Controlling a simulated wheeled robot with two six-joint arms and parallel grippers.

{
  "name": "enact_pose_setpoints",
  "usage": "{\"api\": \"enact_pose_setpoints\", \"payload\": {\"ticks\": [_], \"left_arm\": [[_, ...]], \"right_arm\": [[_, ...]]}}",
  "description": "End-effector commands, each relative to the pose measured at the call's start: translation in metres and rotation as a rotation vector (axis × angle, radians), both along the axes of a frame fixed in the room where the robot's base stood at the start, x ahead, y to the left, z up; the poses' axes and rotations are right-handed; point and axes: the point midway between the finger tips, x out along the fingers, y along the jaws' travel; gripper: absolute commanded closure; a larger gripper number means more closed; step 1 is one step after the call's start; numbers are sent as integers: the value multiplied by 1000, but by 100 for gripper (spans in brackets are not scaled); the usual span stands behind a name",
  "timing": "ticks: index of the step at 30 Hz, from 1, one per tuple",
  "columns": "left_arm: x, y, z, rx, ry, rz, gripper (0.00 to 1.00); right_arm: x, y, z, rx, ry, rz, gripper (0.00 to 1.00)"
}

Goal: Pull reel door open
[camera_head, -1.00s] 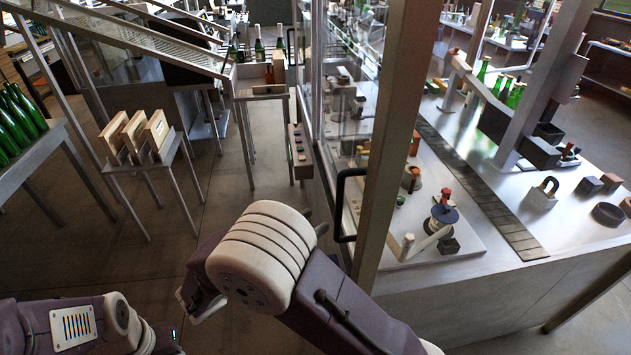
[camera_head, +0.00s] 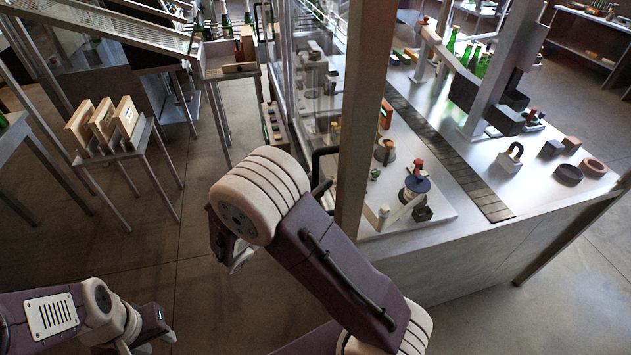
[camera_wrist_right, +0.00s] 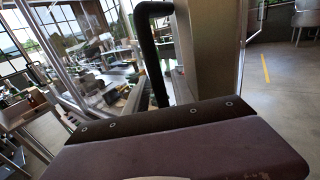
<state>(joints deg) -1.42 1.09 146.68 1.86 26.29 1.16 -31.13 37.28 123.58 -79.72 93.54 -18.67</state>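The reel door appears to be the glass panel (camera_head: 322,75) on the left side of the machine, beside a thick metal post (camera_head: 365,100). Its black bar handle (camera_head: 315,165) stands out from it and is partly hidden behind my right arm. The handle (camera_wrist_right: 150,55) also shows close up in the right wrist view, rising behind a purple part of my arm. My right gripper (camera_head: 240,258) hangs below the big wrist joint, left of the handle and apart from it. Its fingers are mostly hidden. My left gripper (camera_head: 155,338) is low at the left, far from the door; its fingers are unclear.
The machine's bench (camera_head: 440,245) carries small parts and a dark track. A small table (camera_head: 135,145) with wooden boxes stands at the left. A narrow stand (camera_head: 273,125) is behind the handle.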

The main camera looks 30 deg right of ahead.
Motion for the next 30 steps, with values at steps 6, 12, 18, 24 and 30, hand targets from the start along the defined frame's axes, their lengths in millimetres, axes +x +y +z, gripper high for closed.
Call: {"api": "enact_pose_setpoints", "payload": {"ticks": [6, 12, 18, 24, 30], "left_arm": [[0, 0, 0, 0, 0, 0, 64], [0, 0, 0, 0, 0, 0, 64], [0, 0, 0, 0, 0, 0, 64], [0, 0, 0, 0, 0, 0, 64], [0, 0, 0, 0, 0, 0, 64]], "right_arm": [[0, 0, 0, 0, 0, -1, 100], [0, 0, 0, 1, 0, -1, 100], [0, 0, 0, 1, 0, -1, 100], [0, 0, 0, 1, 0, -2, 100], [0, 0, -1, 2, 1, -2, 100]]}}
